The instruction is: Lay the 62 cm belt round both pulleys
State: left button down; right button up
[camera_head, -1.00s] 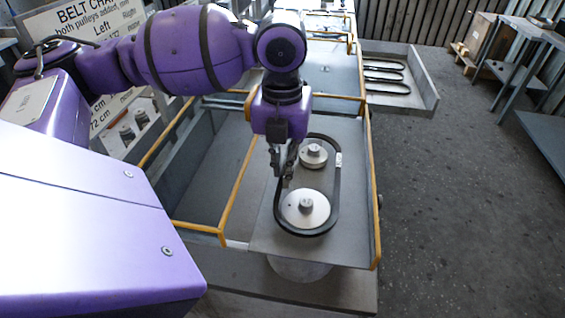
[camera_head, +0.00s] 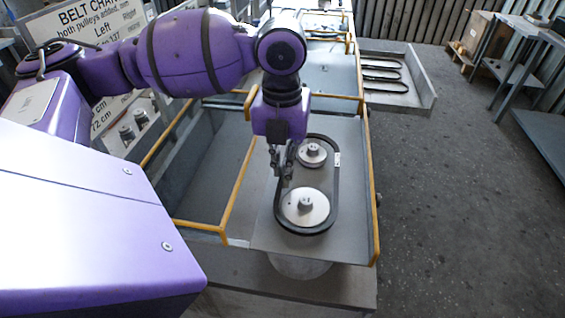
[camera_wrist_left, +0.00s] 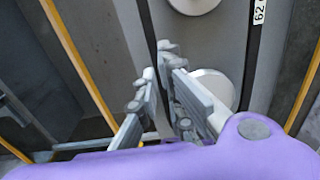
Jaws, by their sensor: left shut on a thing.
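The black belt (camera_head: 336,190) forms a loop around both silver pulleys on a grey plate. It stands clear of the pulleys along the right side, where its white label (camera_head: 337,159) shows. The larger pulley (camera_head: 317,208) is in front and the smaller one (camera_head: 312,156) behind. My left gripper (camera_head: 282,172) is shut on the belt's left run, beside the pulleys. In the left wrist view the belt (camera_wrist_left: 148,30) runs down to the fingertips (camera_wrist_left: 164,88), and the label (camera_wrist_left: 259,12) reads 62. I cannot tell whether the belt sits in the grooves. My right gripper is out of view.
Yellow rails (camera_head: 239,190) edge the plate and the open bay to its left. Several other belts (camera_head: 383,77) lie in a grey tray (camera_head: 426,92) at the back right. A belt chart (camera_head: 85,28) stands at the back left.

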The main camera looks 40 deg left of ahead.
pick_arm(q)
jog(key=shift+f+p, duration=0.3)
jog(key=shift+f, duration=0.55)
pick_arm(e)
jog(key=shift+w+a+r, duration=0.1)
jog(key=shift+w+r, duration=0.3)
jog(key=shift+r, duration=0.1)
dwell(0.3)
pick_arm(q)
jog(key=c, duration=1.8)
grip_release()
jog(key=shift+r+p, duration=0.75)
jog(key=shift+r, duration=0.55)
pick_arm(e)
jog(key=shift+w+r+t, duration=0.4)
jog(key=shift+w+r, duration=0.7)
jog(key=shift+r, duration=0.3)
pick_arm(q)
jog(key=shift+r+p, duration=0.7)
jog(key=shift+r, duration=1.75)
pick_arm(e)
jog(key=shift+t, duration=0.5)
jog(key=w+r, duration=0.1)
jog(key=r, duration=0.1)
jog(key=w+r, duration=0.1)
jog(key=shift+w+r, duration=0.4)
